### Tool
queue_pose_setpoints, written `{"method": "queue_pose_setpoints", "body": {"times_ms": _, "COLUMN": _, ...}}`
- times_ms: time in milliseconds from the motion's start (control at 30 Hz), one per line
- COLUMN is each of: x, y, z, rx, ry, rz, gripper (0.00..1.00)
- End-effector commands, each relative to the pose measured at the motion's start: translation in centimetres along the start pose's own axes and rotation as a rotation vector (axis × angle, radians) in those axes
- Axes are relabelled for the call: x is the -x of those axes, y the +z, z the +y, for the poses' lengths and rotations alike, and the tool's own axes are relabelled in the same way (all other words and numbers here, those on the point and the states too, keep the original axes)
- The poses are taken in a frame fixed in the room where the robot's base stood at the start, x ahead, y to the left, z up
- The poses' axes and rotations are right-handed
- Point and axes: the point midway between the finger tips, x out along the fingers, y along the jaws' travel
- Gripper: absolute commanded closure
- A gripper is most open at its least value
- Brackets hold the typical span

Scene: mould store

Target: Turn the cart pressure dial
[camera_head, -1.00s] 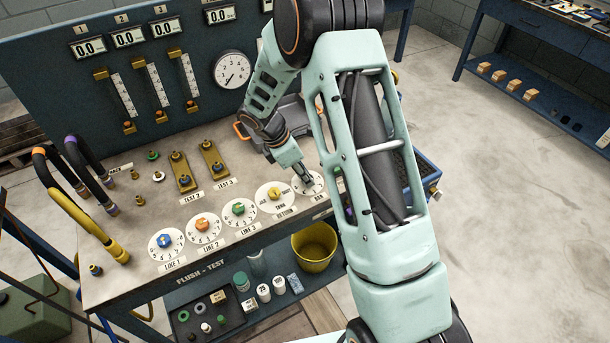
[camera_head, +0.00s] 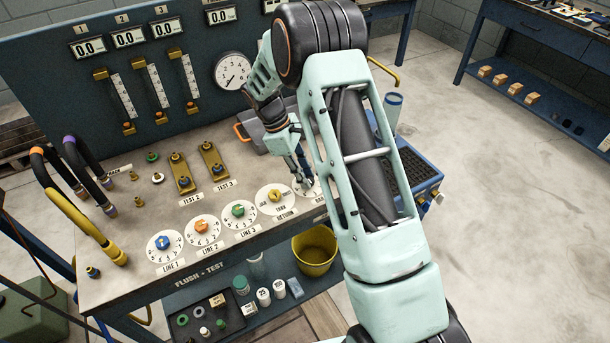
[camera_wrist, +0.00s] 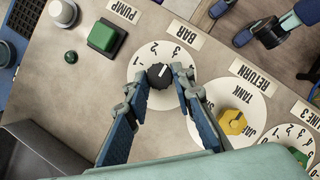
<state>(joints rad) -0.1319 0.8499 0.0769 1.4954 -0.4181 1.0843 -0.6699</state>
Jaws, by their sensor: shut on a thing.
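The pressure dial (camera_wrist: 143,55) is a round white plate with numbers and a BAR label (camera_wrist: 183,36). Its black knob (camera_wrist: 159,75) has a white pointer line and sits between my fingertips in the wrist view. My gripper (camera_wrist: 160,77) is shut on this knob from both sides. In the head view my gripper (camera_head: 303,182) reaches down to the right end of the dial row. There the dial plate (camera_head: 313,186) is partly hidden by my arm and the knob cannot be made out.
Left of it stands the TANK/RETURN dial with a yellow knob (camera_head: 275,195), then green (camera_head: 238,211), orange (camera_head: 201,227) and blue (camera_head: 163,242) line knobs. A green PUMP button (camera_wrist: 103,37) is near. A pressure gauge (camera_head: 232,70) and flow tubes are on the back panel.

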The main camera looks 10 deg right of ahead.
Motion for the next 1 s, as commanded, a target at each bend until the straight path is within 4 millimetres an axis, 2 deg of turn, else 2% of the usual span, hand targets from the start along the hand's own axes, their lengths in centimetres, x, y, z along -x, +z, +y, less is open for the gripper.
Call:
{"method": "queue_pose_setpoints", "body": {"times_ms": 467, "x": -0.02, "y": 0.03, "z": 0.01, "rx": -0.011, "ry": -0.005, "rz": -0.001, "gripper": 1.00}}
{"method": "queue_pose_setpoints", "body": {"times_ms": 500, "x": -0.02, "y": 0.03, "z": 0.01, "rx": -0.011, "ry": -0.005, "rz": -0.001, "gripper": 0.73}}
{"method": "queue_pose_setpoints", "body": {"times_ms": 600, "x": -0.02, "y": 0.03, "z": 0.01, "rx": -0.011, "ry": -0.005, "rz": 0.000, "gripper": 0.62}}
{"method": "queue_pose_setpoints", "body": {"times_ms": 633, "x": -0.02, "y": 0.03, "z": 0.01, "rx": -0.011, "ry": -0.004, "rz": 0.000, "gripper": 0.60}}
{"method": "queue_pose_setpoints", "body": {"times_ms": 867, "x": 0.00, "y": 0.02, "z": 0.02, "rx": -0.010, "ry": -0.004, "rz": 0.000, "gripper": 0.60}}
{"method": "queue_pose_setpoints", "body": {"times_ms": 1000, "x": 0.74, "y": -0.03, "z": 0.08, "rx": -0.010, "ry": -0.002, "rz": 0.001, "gripper": 0.60}}
